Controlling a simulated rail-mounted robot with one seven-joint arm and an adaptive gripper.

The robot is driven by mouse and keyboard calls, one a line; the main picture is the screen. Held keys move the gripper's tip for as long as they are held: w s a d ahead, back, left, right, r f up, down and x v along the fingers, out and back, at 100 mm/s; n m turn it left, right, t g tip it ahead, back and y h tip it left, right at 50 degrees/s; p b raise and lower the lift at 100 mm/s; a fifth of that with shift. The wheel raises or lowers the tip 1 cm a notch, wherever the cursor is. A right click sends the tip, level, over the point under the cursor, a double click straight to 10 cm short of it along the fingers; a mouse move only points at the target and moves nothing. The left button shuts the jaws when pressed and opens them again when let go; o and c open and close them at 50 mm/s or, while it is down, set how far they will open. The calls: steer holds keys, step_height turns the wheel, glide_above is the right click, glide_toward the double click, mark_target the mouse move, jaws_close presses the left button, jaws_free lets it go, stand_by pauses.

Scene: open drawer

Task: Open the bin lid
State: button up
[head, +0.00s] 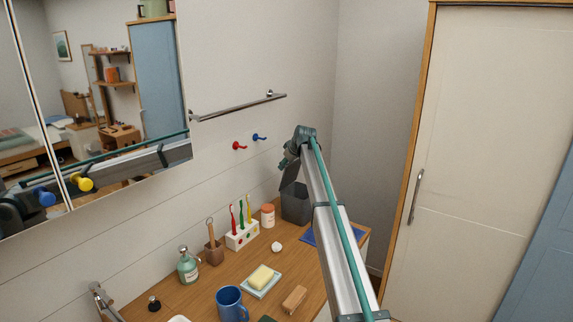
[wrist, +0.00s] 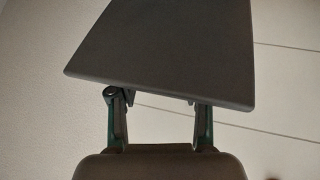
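The dark grey bin (head: 296,204) stands at the far end of the wooden counter, against the wall. Its lid (head: 290,172) is raised and tilted up above the bin's mouth. My gripper (head: 287,158) is at the upper part of the lid, partly hidden by my arm. In the wrist view the lid (wrist: 165,50) is a broad dark panel across the top. The two fingers of my gripper (wrist: 160,108) are spread apart with nothing between them, close to the lid's edge. I cannot tell whether they touch it.
An orange-capped jar (head: 268,216) and a toothbrush holder (head: 242,236) stand left of the bin. A blue cloth or mat (head: 317,234) lies to its right. A towel rail (head: 235,108) and two hooks are on the wall above. The door (head: 470,150) stands at right.

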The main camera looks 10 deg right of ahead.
steer(key=v, duration=1.2)
